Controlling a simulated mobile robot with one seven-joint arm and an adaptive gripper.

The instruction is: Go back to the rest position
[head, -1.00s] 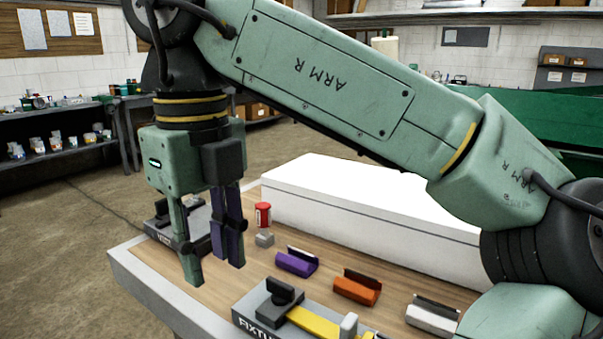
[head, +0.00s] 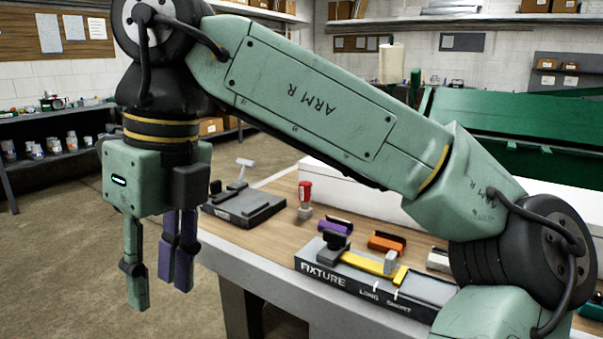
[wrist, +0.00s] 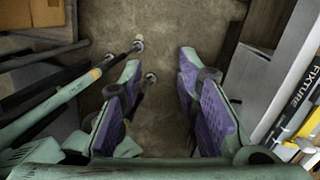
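My gripper (head: 161,287) hangs fingers-down over the floor, left of the workbench's edge in the head view. Its two fingers with purple pads are apart. In the wrist view my gripper (wrist: 159,76) is open, with nothing between the fingers and bare concrete floor below. My arm is bent across the head view, from lower right to upper left. The workbench (head: 240,267) stands behind and right of the gripper, apart from it.
On the bench are a fixture (head: 322,279) with a yellow bar (head: 367,265), a dark block with a grey lever (head: 247,210), a red-topped item (head: 305,193), and purple (head: 335,226) and orange (head: 386,242) pieces. Shelves (head: 50,160) stand at the left wall.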

